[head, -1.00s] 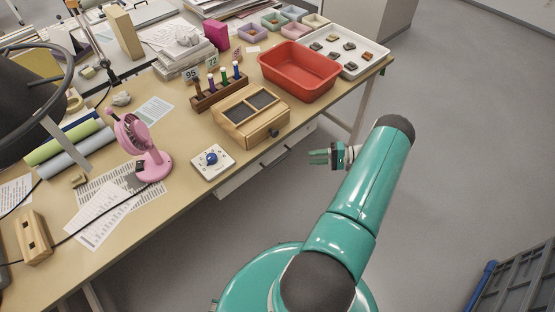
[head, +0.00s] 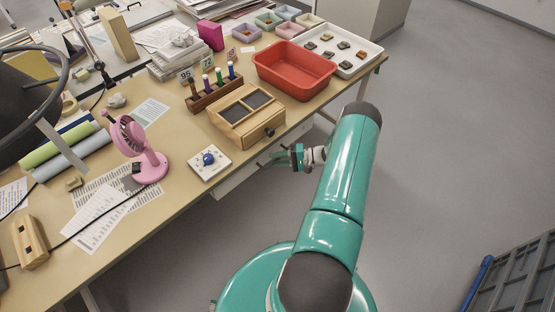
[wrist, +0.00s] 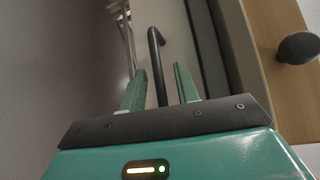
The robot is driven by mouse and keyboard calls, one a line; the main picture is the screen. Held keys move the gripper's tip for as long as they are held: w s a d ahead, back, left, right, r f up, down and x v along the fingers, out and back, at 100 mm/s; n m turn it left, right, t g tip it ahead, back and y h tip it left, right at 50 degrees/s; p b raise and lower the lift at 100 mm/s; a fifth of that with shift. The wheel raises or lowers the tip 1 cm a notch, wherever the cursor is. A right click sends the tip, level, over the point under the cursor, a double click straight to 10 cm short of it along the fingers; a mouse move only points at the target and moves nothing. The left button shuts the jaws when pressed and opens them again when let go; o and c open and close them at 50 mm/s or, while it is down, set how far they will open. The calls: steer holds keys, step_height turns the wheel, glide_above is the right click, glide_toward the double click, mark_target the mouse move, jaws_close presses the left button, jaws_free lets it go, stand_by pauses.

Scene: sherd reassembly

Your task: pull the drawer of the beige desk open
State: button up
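The beige desk (head: 150,215) has a pale drawer (head: 234,180) under its front edge, which looks shut. The drawer front also shows in the wrist view (wrist: 178,35), with a dark bar handle (wrist: 155,48). My gripper (head: 281,156) is beside the drawer front in the head view and partly covers the handle area. In the wrist view my gripper (wrist: 159,68) is open, one green finger on each side of the handle bar. The fingers are apart from each other; I cannot tell whether either touches the bar.
On the desktop, a wooden box (head: 247,115) with a dark knob (head: 268,132) sits above the drawer, near a white panel with a blue button (head: 209,160) and a red tub (head: 293,70). The floor (head: 440,150) right of the desk is clear; a grey crate (head: 515,280) stands lower right.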

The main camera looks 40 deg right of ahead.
jaws_close()
steer(key=shift+s, duration=0.1)
steer(key=s, duration=2.6)
steer(key=shift+s+d, duration=0.2)
steer(key=shift+d, duration=0.25)
jaws_free()
